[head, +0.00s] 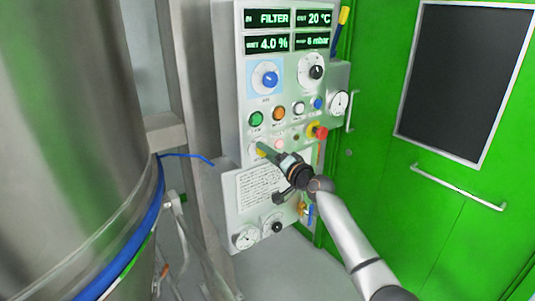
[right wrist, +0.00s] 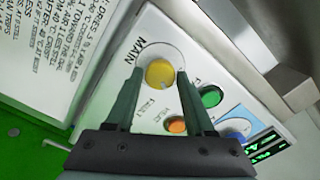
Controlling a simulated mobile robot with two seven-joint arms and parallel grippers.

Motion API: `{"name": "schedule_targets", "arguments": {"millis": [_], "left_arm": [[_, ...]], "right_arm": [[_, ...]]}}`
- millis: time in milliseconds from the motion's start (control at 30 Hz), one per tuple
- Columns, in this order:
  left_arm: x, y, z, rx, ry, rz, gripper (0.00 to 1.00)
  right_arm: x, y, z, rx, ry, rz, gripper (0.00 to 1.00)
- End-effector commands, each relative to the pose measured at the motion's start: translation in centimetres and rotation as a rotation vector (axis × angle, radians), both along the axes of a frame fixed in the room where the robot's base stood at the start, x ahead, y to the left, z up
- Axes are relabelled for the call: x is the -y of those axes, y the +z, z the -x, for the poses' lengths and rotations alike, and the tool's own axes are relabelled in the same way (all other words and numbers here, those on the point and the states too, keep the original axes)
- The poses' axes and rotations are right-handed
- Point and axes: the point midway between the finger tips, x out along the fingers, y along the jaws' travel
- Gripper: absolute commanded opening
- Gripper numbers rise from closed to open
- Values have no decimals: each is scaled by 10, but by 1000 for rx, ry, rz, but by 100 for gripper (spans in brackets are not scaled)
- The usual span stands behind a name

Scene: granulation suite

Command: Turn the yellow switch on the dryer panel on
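The yellow switch (right wrist: 159,73) is a round knob on a pale plate marked MAIN, low on the grey dryer panel (head: 226,120). In the head view only a bit of the yellow switch (head: 261,151) shows past my fingers. My right gripper (right wrist: 160,82) is open, with one finger on each side of the yellow switch. A gap shows between each finger and the knob; whether the tips touch the plate, I cannot tell. In the head view my right gripper (head: 264,148) reaches the panel from the lower right. My left gripper is not in view.
A green button (head: 256,118), an orange button (head: 278,114) and a red emergency knob (head: 319,132) sit close above and beside the switch. A large steel vessel (head: 70,120) stands at left. A green door (head: 450,185) stands at right.

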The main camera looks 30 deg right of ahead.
Motion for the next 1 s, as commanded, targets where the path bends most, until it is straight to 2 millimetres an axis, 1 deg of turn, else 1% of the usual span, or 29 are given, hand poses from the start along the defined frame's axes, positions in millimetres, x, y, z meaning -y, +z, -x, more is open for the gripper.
{"name": "schedule_targets", "arguments": {"millis": [33, 167, 200, 433, 567, 667, 767, 1000], "left_arm": [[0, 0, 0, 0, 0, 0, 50], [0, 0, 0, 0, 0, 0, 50], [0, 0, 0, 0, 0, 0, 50], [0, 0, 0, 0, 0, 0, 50], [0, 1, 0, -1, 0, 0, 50], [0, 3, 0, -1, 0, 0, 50], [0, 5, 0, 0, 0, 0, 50], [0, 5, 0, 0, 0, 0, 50]], "right_arm": [[0, 0, 0, 0, 0, 0, 60], [0, 0, 0, 0, 0, 2, 75], [0, 0, 0, 0, 0, 2, 77], [0, 0, 0, 0, 0, 3, 77], [1, 0, 5, -1, 0, 4, 77], [2, 0, 15, -1, 0, 4, 77], [4, 0, 30, -1, 0, 5, 77], [10, -2, 73, -2, 0, 5, 77]]}}
